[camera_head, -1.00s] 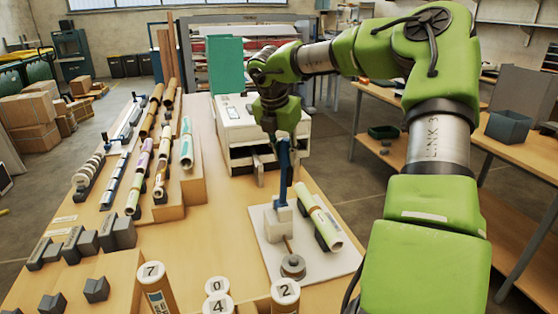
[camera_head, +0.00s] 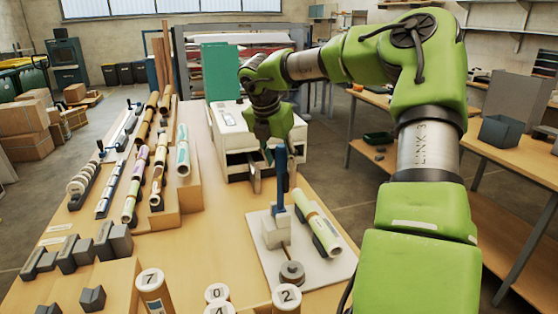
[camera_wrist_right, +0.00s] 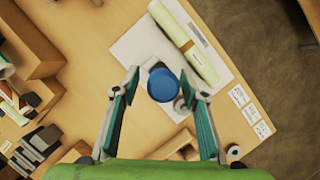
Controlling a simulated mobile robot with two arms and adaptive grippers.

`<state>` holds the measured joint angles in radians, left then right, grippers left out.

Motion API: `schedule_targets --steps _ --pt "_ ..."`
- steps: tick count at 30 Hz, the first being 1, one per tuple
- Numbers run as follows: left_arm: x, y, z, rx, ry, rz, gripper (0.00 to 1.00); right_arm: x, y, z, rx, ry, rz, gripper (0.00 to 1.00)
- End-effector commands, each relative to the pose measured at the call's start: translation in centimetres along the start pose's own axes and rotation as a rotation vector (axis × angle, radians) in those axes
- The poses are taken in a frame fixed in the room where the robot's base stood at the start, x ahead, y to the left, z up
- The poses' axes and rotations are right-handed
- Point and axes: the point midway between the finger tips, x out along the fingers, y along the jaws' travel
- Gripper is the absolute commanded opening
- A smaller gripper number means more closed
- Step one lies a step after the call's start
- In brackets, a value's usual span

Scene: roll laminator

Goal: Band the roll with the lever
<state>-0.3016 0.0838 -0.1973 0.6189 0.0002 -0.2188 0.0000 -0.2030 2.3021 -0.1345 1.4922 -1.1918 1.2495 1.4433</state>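The blue lever (camera_head: 281,170) stands upright on the banding device, whose white block (camera_head: 276,229) sits on a pale board (camera_head: 262,250). The roll (camera_head: 318,229), cream with a green part, lies on a dark cradle right of the lever. My right gripper (camera_head: 272,165) is above and around the lever. In the right wrist view, its teal-padded fingers (camera_wrist_right: 163,86) are apart, with the round blue lever top (camera_wrist_right: 163,85) between them and gaps on both sides. The roll also shows in the right wrist view (camera_wrist_right: 187,45). My left gripper is not in view.
A white drawer unit (camera_head: 228,135) stands just behind the lever. Racks of rolls (camera_head: 140,165) fill the table's left side. Numbered tubes (camera_head: 153,288) and a grey knob (camera_head: 292,272) are in front. Dark grey blocks (camera_head: 75,250) stand at the front left.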

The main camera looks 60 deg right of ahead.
Motion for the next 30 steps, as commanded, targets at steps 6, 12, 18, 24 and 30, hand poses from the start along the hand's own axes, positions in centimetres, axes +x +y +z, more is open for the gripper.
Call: schedule_targets --steps 6,12,18,24,30 --pt "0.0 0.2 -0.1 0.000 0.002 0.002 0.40 -2.6 0.1 0.1 0.001 -0.005 0.004 0.40" --pt "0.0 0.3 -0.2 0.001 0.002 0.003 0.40 -7.0 0.2 0.0 0.000 -0.004 0.003 0.40" --pt "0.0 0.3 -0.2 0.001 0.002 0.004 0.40 -10.4 0.2 -0.1 0.000 -0.002 0.001 0.40" --pt "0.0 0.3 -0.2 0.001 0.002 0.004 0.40 -11.9 0.2 -0.1 -0.002 0.000 0.001 0.40" --pt "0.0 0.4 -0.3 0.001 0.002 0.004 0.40 -12.0 0.2 -0.1 -0.003 0.001 0.001 0.40"
